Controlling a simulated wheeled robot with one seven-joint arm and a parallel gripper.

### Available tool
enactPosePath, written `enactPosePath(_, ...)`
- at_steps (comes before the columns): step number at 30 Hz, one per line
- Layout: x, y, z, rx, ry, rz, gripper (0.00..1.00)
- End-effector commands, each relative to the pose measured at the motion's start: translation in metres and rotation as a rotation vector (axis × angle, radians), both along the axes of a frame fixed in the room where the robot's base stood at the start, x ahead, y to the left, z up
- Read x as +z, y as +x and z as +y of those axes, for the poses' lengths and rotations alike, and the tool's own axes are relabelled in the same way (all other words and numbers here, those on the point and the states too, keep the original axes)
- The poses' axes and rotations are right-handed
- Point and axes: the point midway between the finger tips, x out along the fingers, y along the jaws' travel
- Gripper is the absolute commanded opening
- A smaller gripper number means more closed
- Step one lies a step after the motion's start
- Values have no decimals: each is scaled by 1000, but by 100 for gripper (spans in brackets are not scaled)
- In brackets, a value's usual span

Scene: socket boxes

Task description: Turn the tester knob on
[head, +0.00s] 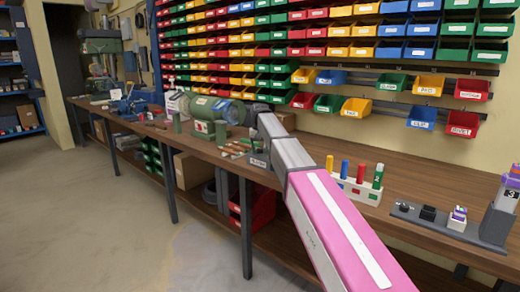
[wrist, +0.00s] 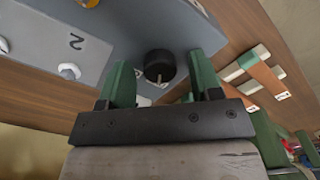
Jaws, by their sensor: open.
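In the wrist view, a round black knob (wrist: 158,66) with a pale pointer mark stands on a grey panel (wrist: 120,28). My gripper (wrist: 164,80) is open, with one green finger to the left of the knob and one to the right. A gap shows between the knob and each finger. I cannot tell whether the fingertips reach down around the knob. In the head view my pink and grey arm stretches over the bench, and I cannot make out the fingers or the knob there.
On the panel, a pale plate marked 2 (wrist: 75,42) lies left of the knob. In the head view, a white rack (head: 357,190) with coloured cylinders and a grey strip with black parts (head: 436,220) stand on the wooden bench (head: 455,192), right of my arm. Coloured bins line the wall.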

Motion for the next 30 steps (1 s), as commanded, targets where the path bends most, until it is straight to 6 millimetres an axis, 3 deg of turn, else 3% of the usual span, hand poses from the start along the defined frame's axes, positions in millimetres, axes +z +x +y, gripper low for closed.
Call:
enactPosePath(1,0,0,0,0,0,0,58)
enactPosePath(2,0,0,0,0,0,0,52)
enactPosePath(6,0,0,0,0,0,0,9)
enactPosePath(20,0,0,0,-77,0,0,9)
enactPosePath(30,0,0,0,-345,0,0,9)
